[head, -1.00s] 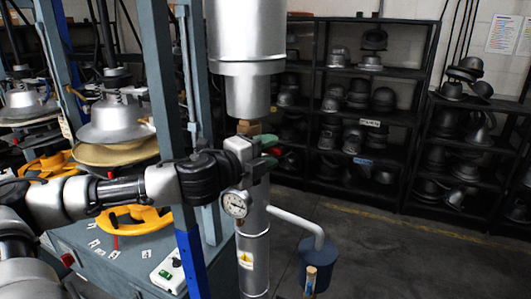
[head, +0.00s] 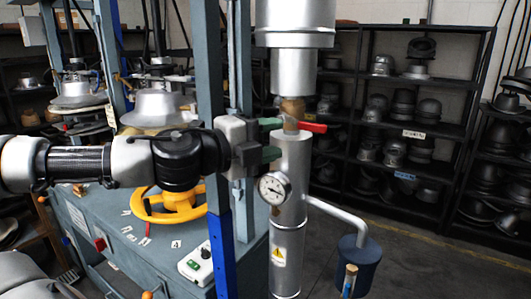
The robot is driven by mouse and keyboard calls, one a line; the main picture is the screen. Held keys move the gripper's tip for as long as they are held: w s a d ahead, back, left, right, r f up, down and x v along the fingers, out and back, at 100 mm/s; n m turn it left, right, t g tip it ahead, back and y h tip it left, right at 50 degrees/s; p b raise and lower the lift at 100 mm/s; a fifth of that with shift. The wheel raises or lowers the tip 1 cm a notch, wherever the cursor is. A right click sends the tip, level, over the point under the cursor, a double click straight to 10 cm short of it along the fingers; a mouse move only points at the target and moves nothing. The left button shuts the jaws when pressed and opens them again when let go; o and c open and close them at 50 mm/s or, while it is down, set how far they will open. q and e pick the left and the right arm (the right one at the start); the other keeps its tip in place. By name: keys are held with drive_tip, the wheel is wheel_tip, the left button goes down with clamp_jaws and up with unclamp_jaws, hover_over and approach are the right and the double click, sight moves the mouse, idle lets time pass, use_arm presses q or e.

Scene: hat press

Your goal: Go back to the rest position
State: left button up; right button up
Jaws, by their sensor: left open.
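My left gripper (head: 272,138) comes in from the left in the head view, with its two green-tipped fingers apart, one above the other. It is open and nothing shows between its fingers. A red valve handle (head: 312,127) on a brass fitting (head: 292,108) is just right of the upper fingertip, at the steam pipe (head: 290,190). My right gripper is not in view.
A pressure gauge (head: 274,188) sits on the pipe below the gripper. A blue-grey press frame post (head: 210,60) stands behind my left wrist. A yellow handwheel (head: 172,207) and a control box (head: 196,262) are on the press table. Shelves of hat moulds (head: 405,133) stand behind.

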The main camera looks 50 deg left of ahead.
use_arm(q)
drive_tip(key=shift+s, duration=0.4)
idle(0.3)
